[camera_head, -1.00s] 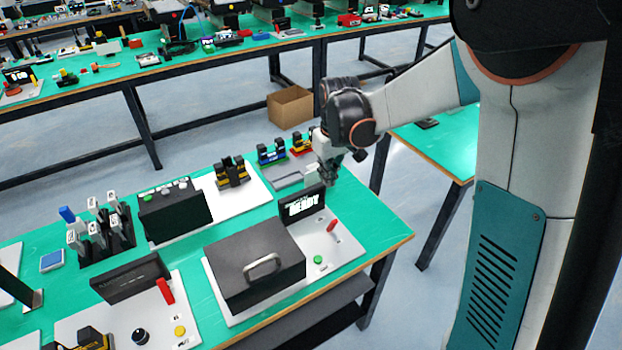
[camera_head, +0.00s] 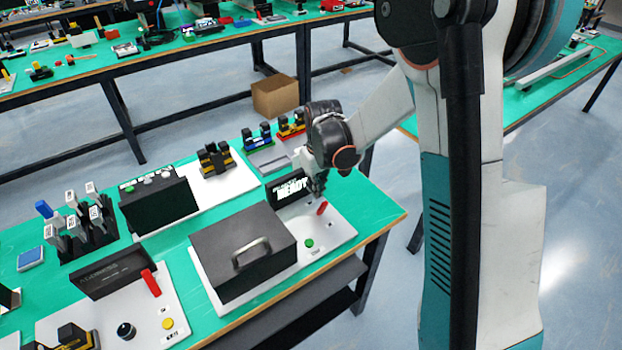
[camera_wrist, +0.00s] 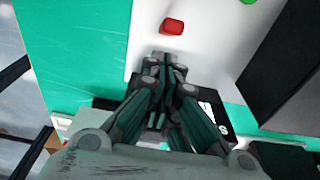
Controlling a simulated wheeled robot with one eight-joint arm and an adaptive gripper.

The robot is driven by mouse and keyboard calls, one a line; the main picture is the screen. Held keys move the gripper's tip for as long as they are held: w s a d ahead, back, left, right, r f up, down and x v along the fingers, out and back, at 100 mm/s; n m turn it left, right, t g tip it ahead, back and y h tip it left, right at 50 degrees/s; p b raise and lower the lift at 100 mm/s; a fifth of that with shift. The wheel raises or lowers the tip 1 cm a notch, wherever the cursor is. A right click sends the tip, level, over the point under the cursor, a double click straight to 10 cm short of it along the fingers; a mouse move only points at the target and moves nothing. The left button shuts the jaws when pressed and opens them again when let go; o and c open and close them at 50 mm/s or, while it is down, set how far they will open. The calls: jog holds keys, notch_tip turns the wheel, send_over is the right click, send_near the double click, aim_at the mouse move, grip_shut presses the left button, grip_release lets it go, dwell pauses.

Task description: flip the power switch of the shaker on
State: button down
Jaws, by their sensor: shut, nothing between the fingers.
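A station with a white base plate (camera_head: 340,233) stands on the near bench, apparently the shaker. It has a black box with a grey handle (camera_head: 243,252), a small black screen (camera_head: 289,188) reading READY, a red switch lever (camera_head: 322,208) and a green button (camera_head: 309,243). My gripper (camera_head: 319,190) is beside the screen's right edge, just behind the red lever. In the wrist view my gripper (camera_wrist: 160,62) is shut and empty, with its tips over the white plate. The red lever (camera_wrist: 172,25) lies just beyond the tips, apparently apart from them.
A second station at lower left has another red lever (camera_head: 151,282), a black knob (camera_head: 126,330) and a yellow button (camera_head: 167,323). A black box (camera_head: 160,205) and a rack of labelled items (camera_head: 85,225) stand behind. The bench's right edge is close.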

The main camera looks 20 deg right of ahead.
aim_at(322, 208)
jog(key=shift+s+d+f, duration=0.15)
jog(key=shift+s+f, duration=0.1)
jog(key=shift+s, duration=0.35)
jog(key=shift+s+d+f+t+b, duration=0.1)
jog(key=shift+s+d+t+b, duration=0.15)
jog(key=shift+s, duration=0.15)
jog(key=shift+s+d+f+t+b, duration=0.1)
jog(key=shift+s+t+b, duration=0.15)
jog(key=shift+s, duration=0.45)
jog(key=shift+f, duration=0.1)
